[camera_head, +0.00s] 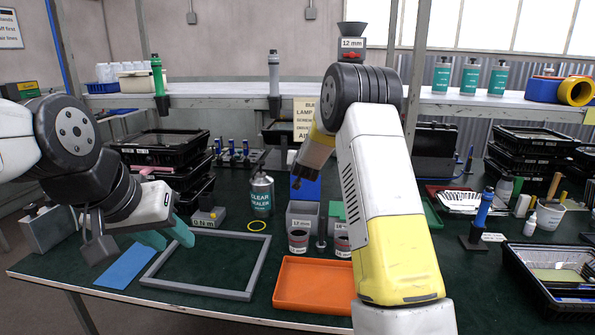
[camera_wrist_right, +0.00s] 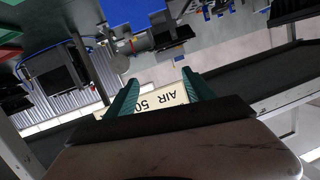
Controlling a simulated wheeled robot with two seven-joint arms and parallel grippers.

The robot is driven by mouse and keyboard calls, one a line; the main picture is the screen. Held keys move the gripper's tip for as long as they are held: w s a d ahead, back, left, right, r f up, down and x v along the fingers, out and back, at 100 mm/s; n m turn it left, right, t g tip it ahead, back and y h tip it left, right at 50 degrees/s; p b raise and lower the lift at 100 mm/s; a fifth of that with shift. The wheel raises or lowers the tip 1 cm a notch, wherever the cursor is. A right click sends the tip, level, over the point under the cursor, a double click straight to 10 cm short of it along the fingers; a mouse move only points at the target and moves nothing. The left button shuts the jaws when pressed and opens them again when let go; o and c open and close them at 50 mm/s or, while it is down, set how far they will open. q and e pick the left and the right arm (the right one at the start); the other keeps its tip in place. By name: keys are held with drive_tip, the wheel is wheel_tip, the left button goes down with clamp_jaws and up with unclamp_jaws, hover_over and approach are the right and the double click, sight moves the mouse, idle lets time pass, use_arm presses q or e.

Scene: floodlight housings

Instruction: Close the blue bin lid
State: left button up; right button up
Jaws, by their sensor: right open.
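The blue lid (camera_head: 306,187) stands raised at the back of a small grey bin (camera_head: 302,216) in the middle of the table, in the head view. My right arm reaches over from the right, and its yellow wrist comes down just behind and above the lid; its fingers are mostly hidden there. In the right wrist view my right gripper (camera_wrist_right: 160,77) is open, with nothing held between its teal fingers. A blue surface (camera_wrist_right: 128,12) at the top of that view may be the lid. My left gripper (camera_head: 172,243) has its teal fingers apart and empty, above the left of the table.
An orange tray (camera_head: 313,309), a grey frame (camera_head: 250,289) and a blue sheet (camera_head: 125,265) lie in front. A sealer can (camera_head: 261,196) stands left of the bin. A label sign (camera_wrist_right: 160,100) shows beyond the right fingers. Black crates (camera_head: 160,147) stack behind the left gripper.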

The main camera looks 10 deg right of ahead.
drive_tip(key=w+f+t+h, duration=0.25)
drive_tip(key=w+f, duration=0.25)
drive_tip(key=f, duration=0.6)
hover_over(305, 184)
drive_tip(key=shift+w+d+r+h, duration=0.1)
drive_tip(key=shift+w+d+h, duration=0.05)
drive_tip(key=shift+w+h, duration=0.2)
clamp_jaws()
